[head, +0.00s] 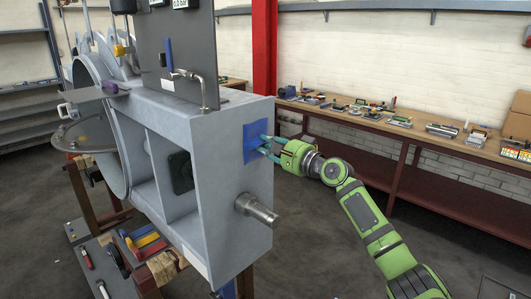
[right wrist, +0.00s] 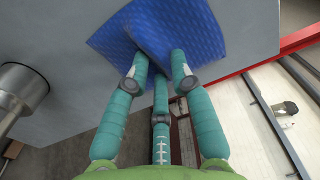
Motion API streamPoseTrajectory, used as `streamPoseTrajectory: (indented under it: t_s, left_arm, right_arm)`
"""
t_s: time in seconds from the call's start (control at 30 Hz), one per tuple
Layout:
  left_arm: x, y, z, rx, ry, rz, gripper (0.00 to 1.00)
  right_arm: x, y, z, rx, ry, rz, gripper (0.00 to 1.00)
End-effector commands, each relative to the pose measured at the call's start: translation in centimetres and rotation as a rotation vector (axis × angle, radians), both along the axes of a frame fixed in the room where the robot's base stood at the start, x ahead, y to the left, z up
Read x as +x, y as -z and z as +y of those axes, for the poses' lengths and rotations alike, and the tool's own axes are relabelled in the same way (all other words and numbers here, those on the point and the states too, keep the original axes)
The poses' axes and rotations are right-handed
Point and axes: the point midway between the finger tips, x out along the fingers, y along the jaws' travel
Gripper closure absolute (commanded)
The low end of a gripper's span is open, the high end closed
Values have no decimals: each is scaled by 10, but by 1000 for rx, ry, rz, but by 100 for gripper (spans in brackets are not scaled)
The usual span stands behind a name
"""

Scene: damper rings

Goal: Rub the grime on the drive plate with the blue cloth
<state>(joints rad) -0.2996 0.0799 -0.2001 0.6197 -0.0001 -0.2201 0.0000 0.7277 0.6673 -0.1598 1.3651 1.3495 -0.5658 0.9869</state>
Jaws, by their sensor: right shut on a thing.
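The blue cloth (head: 254,134) is against the flat grey end face (head: 228,170) of the large housing, above a short metal shaft (head: 257,210). In the right wrist view the cloth (right wrist: 195,30) is textured and bunched with a fold. My right gripper (head: 268,147) comes from the right with its teal fingers closed on the cloth; its fingertips (right wrist: 158,66) show at the cloth's lower edge. I see no grime on the bare part of this face; any under the cloth is hidden. I cannot tell for sure that this face is the drive plate. My left gripper is out of view.
The shaft (right wrist: 22,88) sticks out left of my fingers in the right wrist view. A long bench (head: 400,125) with small parts runs along the back wall, behind a red post (head: 264,50). Tools lie on a low stand (head: 140,242). Open floor lies right of the housing.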

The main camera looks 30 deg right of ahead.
Motion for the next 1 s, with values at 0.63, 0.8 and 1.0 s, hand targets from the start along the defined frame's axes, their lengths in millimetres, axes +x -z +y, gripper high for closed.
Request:
streamPoseTrajectory:
  t_s: [0.63, 0.8, 1.0]
  left_arm:
    - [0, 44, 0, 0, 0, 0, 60]
    - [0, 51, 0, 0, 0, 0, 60]
    - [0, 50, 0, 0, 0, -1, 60]
  right_arm:
    - [14, 3, -41, 3, 3, -2, 100]
    - [18, 2, -54, 1, 2, -1, 100]
    - [20, -1, -57, 2, 1, 0, 100]
